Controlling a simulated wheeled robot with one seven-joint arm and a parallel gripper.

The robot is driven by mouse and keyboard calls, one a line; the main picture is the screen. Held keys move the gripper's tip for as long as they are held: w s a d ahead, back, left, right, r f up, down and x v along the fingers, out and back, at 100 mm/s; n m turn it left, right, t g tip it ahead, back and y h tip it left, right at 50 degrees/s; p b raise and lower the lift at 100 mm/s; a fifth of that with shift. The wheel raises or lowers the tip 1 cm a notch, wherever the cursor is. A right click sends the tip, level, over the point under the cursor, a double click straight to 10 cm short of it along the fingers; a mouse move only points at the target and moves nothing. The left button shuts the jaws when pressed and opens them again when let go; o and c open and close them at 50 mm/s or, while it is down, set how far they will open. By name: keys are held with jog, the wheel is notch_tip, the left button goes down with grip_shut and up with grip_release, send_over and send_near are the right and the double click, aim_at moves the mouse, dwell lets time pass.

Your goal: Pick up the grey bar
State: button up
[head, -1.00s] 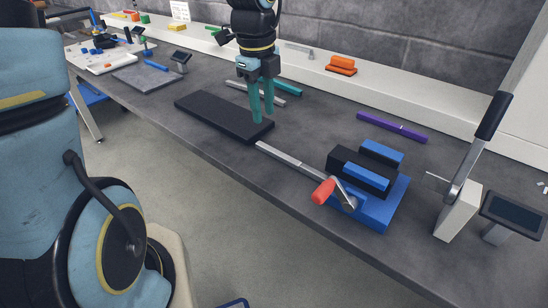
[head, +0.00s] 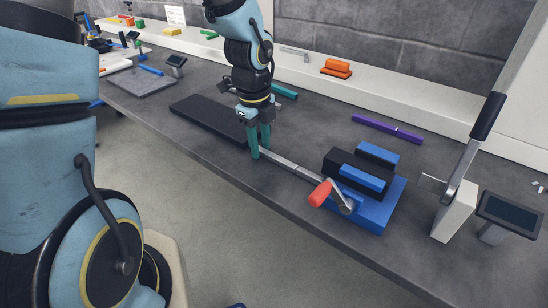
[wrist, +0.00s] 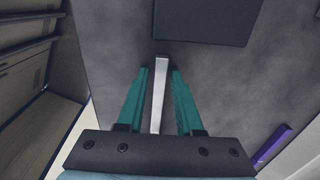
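The grey bar (head: 288,166) is a thin, light strip reaching left out of a blue device (head: 377,208) with a crank and red handle (head: 320,193). Its right part is hidden behind the crank. My gripper (head: 259,152), with two teal fingers pointing down, is at the bar's free left end. In the wrist view the bar (wrist: 158,100) runs between the open fingers (wrist: 160,72), with a gap on each side. The bar's end shows just past the fingertips. I cannot tell the exact fingertip height.
A black slab (head: 208,117) lies left of my gripper. A purple bar (head: 388,127) lies behind the blue device. A lever on a white block (head: 454,212) and a small screen (head: 510,212) stand at right. An orange block (head: 337,68) sits on the back ledge.

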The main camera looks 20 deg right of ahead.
grip_shut()
dwell(1.3)
